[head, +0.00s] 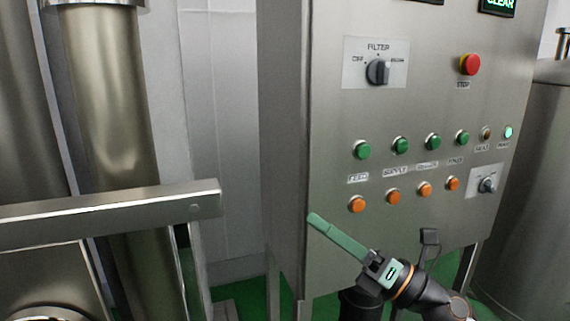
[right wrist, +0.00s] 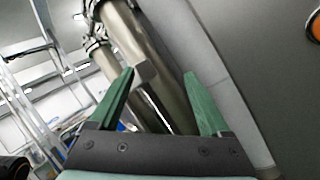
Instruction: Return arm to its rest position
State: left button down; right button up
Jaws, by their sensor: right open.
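My right gripper (head: 325,227) has green fingers and shows at the lower middle of the head view, in front of the lower left part of the steel control panel (head: 335,190). Its fingers point up and to the left and look empty. In the right wrist view the two green fingers of the same gripper (right wrist: 160,88) stand wide apart with nothing between them. My right arm (head: 410,285) comes in from the bottom right. My left gripper is in neither view.
The panel bears a FILTER knob (head: 377,72), a red stop button (head: 469,64), several green and orange buttons and a small knob (head: 487,185). A steel beam (head: 110,215) and a thick pipe (head: 112,100) stand at left. A steel tank (head: 535,190) is at right.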

jog(key=s+d+f+m+t+h+p, duration=0.1)
jog(key=d+f+m+t+h, duration=0.4)
jog(key=f+m, duration=0.65)
jog(key=s+d+f+m+t+h+p, duration=0.1)
jog(key=d+f+m+h, duration=0.2)
jog(key=f+m+h, duration=0.7)
jog(key=s+d+f+m+g+h+p, duration=0.1)
jog(key=s+f+m+g, duration=0.7)
jog(key=s+f+m, duration=0.8)
jog(key=s+d+f, duration=0.1)
jog(key=s+f, duration=0.3)
jog(key=f, duration=0.2)
jog(key=shift+s+f+h, duration=0.15)
jog(key=shift+s+h, duration=0.1)
jog(key=shift+h, duration=0.05)
jog(key=shift+d, duration=0.1)
